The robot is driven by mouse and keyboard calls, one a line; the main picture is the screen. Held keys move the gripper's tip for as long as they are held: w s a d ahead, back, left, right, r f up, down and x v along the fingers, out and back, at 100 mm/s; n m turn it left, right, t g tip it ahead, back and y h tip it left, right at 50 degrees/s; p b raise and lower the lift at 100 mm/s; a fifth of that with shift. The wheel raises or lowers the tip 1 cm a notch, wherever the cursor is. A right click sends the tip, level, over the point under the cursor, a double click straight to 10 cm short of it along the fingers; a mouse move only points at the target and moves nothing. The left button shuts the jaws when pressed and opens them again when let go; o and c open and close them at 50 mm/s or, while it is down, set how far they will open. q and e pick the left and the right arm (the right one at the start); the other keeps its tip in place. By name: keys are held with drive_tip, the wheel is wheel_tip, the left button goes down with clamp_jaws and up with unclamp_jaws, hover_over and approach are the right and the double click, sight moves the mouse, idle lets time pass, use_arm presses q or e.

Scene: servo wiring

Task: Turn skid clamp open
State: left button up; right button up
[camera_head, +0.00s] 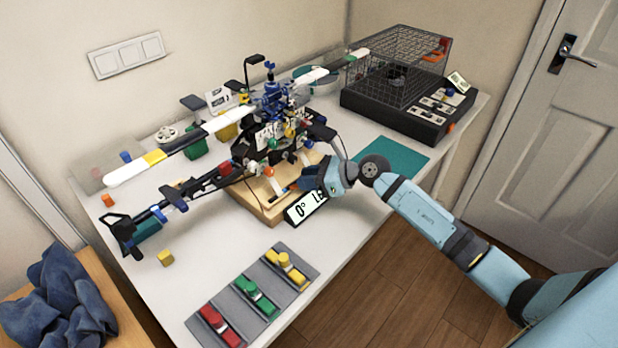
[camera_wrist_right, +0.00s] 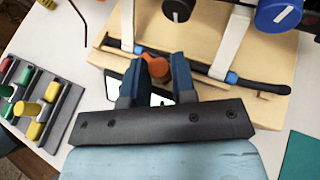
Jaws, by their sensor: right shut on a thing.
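A model helicopter (camera_head: 275,105) stands on a wooden base (camera_head: 255,200) on the white table. In the right wrist view, a dark skid tube (camera_wrist_right: 192,68) with blue parts runs along the wooden base (camera_wrist_right: 270,105). The orange clamp knob (camera_wrist_right: 155,66) sits at the skid near the base's front edge. My right gripper (camera_wrist_right: 155,72) is shut on this knob, one blue finger on each side. My left gripper is not in view.
A sign reading "0° LE" (camera_head: 305,207) stands at the base's front. A grey tray (camera_head: 235,312) with red, green and yellow clamps lies at the table's front. A black unit with a wire cage (camera_head: 400,75) stands back right. A teal mat (camera_head: 405,157) lies clear.

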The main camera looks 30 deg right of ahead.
drive_tip(key=shift+a, duration=0.2)
drive_tip(key=o, duration=0.8)
drive_tip(key=shift+o, duration=0.2)
drive_tip(key=shift+d, duration=0.1)
drive_tip(key=shift+s+d, duration=0.15)
drive_tip(key=v, duration=1.3)
drive_tip(key=shift+r, duration=0.15)
drive_tip(key=shift+s, duration=0.1)
